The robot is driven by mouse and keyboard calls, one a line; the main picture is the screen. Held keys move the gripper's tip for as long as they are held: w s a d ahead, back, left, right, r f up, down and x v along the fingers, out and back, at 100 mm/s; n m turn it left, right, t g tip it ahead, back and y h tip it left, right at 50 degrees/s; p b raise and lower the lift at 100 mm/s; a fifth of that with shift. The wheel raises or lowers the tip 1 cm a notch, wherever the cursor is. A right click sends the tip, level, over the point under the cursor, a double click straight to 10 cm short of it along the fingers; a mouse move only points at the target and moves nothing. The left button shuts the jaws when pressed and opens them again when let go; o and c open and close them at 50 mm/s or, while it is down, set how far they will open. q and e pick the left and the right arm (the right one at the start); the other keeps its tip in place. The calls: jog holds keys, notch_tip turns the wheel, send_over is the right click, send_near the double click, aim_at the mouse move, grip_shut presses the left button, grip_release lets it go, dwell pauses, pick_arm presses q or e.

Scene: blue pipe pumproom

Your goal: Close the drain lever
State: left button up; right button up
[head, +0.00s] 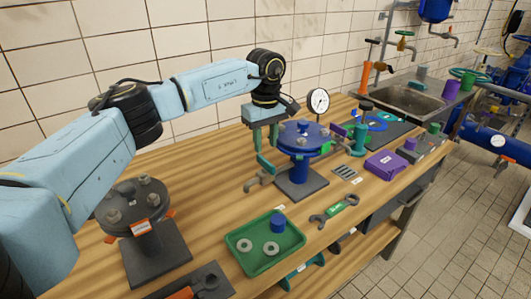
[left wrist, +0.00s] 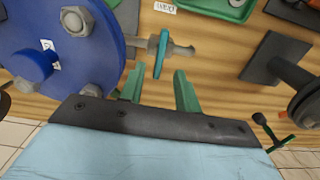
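The drain lever (left wrist: 161,52) is a thin teal handle on a grey drain spout (left wrist: 184,49) at the side of the blue flanged body (left wrist: 105,55). In the left wrist view the lever lies across the spout. My left gripper (left wrist: 159,72) is open, with its green fingers on either side of the lever's near end; I cannot tell whether they touch it. In the head view my left gripper (head: 263,138) points down beside the blue flanged body (head: 302,137), above the grey spout (head: 254,182). The fingers and lever partly overlap there. My right gripper is not in view.
A green tray (head: 245,262) with a blue part and two rings lies in front on the wooden bench. A grey flange stand (head: 150,262) is at the left. A pressure gauge (head: 318,101) stands behind the blue body. A wrench (head: 334,210) and purple box (head: 385,164) lie to the right.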

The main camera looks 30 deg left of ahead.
aim_at(266, 160)
pick_arm(q)
notch_tip(266, 160, up, 8)
dwell(0.7)
